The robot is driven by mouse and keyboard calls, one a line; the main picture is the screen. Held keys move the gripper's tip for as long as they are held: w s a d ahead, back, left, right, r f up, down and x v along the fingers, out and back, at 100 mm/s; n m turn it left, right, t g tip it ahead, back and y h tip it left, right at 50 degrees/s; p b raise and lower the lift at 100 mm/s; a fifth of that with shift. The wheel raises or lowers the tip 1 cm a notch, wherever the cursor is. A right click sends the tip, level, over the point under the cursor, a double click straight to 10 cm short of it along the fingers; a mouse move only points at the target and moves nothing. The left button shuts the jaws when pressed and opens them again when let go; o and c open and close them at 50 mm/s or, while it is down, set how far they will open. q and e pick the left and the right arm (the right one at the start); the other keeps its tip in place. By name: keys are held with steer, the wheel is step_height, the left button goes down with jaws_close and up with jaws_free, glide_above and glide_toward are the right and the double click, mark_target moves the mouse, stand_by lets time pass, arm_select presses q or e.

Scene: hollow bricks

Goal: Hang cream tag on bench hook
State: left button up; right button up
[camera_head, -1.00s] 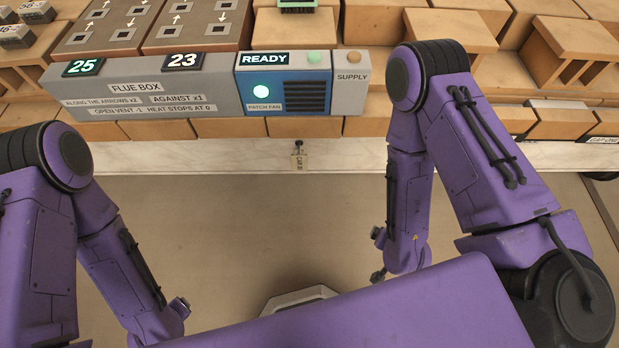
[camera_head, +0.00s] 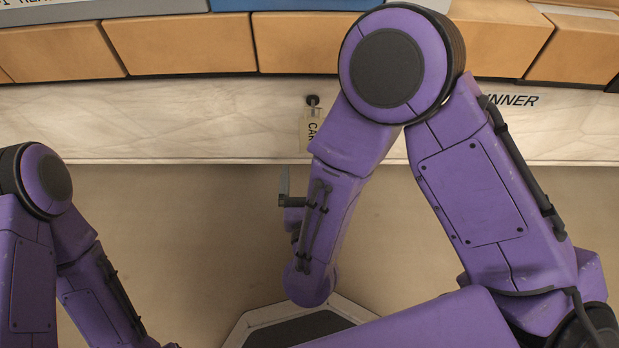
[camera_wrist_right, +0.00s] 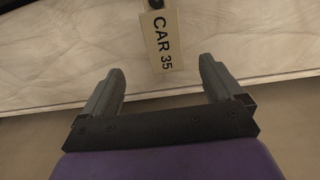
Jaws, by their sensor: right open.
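The cream tag (camera_head: 310,130) hangs against the pale front edge of the bench, just below the dark hook (camera_head: 312,100). In the right wrist view the tag (camera_wrist_right: 163,42) reads "CAR 35" and the hook (camera_wrist_right: 155,4) is cut by the top edge. My right gripper (camera_head: 285,184) is below the tag in the head view, seen edge-on. In the wrist view its two fingers (camera_wrist_right: 161,67) are spread, with the tag's lower end between and beyond the tips. It holds nothing. My left arm is at the lower left, and its gripper is out of view.
Hollow tan bricks (camera_head: 180,42) line the bench top above the pale bench front (camera_head: 150,122). The grey and blue flue box is cut off at the top. Plain floor (camera_head: 190,230) lies below the bench, with open room left of my right gripper.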

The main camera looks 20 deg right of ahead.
mark_target(313, 132)
steer(key=x, duration=0.3)
steer(key=b+x, duration=0.1)
steer(key=x, duration=0.2)
steer(key=b+x, duration=0.1)
steer(key=x, duration=0.2)
steer(key=shift+d, duration=0.3)
steer(key=shift+w+d, duration=0.1)
steer(key=shift+w, duration=0.4)
steer(key=c, duration=1.1)
arm_select(q)
steer(key=s+g, duration=0.1)
steer(key=s+m, duration=0.1)
steer(key=s+m+g, duration=0.1)
steer(key=shift+s+a+f+g+h, duration=0.15)
steer(key=shift+a+f+g+h, duration=0.15)
steer(key=shift+f, duration=0.1)
arm_select(e)
steer(key=shift+r, duration=0.1)
steer(key=shift+c, duration=0.3)
arm_select(q)
steer(key=shift+r, duration=0.1)
arm_select(e)
steer(key=shift+r, duration=0.1)
steer(key=shift+r, duration=0.3)
arm_select(q)
steer(key=shift+r, duration=0.2)
